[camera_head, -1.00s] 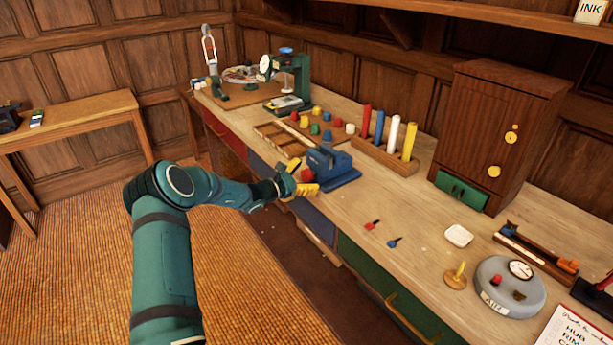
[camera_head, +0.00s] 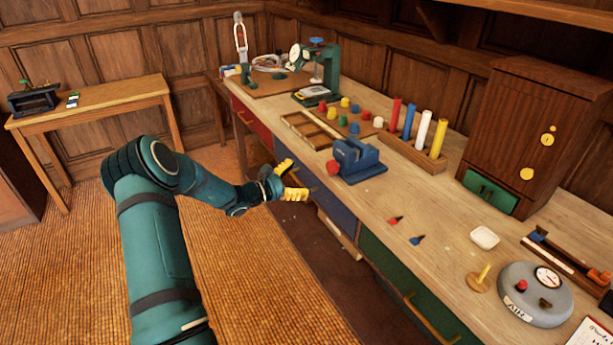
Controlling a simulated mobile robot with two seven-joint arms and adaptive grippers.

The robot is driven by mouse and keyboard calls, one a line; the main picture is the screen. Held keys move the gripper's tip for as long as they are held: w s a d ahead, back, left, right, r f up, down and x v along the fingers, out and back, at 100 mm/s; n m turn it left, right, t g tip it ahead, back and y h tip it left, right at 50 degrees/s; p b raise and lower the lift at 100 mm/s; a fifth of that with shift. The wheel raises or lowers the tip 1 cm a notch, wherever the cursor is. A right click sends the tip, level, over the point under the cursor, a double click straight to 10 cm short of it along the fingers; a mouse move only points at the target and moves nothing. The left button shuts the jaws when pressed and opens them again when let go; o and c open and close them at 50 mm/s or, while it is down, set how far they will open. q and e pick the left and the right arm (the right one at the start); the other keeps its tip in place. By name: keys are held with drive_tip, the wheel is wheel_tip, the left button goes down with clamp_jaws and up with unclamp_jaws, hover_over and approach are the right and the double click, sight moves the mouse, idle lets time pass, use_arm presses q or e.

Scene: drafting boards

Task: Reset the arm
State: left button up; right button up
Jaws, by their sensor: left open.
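My left gripper (camera_head: 296,180) has yellow fingers and is open and empty. It hangs in front of the workbench (camera_head: 345,212), beside the bench's front edge and to the left of the blue vise (camera_head: 358,162). A gap shows between the gripper and the vise. My left arm (camera_head: 160,250) is teal, rises from the bottom of the picture and bends toward the bench. My right gripper is not in view.
Drawers with handles line the bench front, among them a green one (camera_head: 390,270). Coloured cylinders in a rack (camera_head: 415,154), a brown cabinet (camera_head: 535,125) and a round grey gauge (camera_head: 520,308) stand on the bench. A side table (camera_head: 95,98) stands left. Open floor lies between.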

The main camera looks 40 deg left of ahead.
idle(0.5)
use_arm(q)
drive_tip(key=s+d+f+m+g+h, duration=0.1)
drive_tip(key=s+d+f+m+g, duration=0.15)
drive_tip(key=d+f+g, duration=0.4)
drive_tip(key=s+d+f+m+g+h, duration=0.1)
drive_tip(key=s+d+f+m, duration=0.15)
drive_tip(key=d, duration=0.65)
drive_tip(key=s+d+f+m+g+h, duration=0.1)
drive_tip(key=s+d+f+m+g, duration=0.15)
drive_tip(key=d+f, duration=0.35)
drive_tip(key=s+d+f+m+g+y, duration=0.2)
drive_tip(key=s+d+m+y, duration=0.1)
drive_tip(key=s+d+m, duration=0.5)
drive_tip(key=s+d+f+m+g+y, duration=0.3)
drive_tip(key=s+d+m, duration=0.5)
drive_tip(key=s+m, duration=0.1)
drive_tip(key=shift+d+f+m, duration=0.15)
drive_tip(key=shift+d+m, duration=0.05)
drive_tip(key=shift+m, duration=0.15)
drive_tip(key=shift+s, duration=0.1)
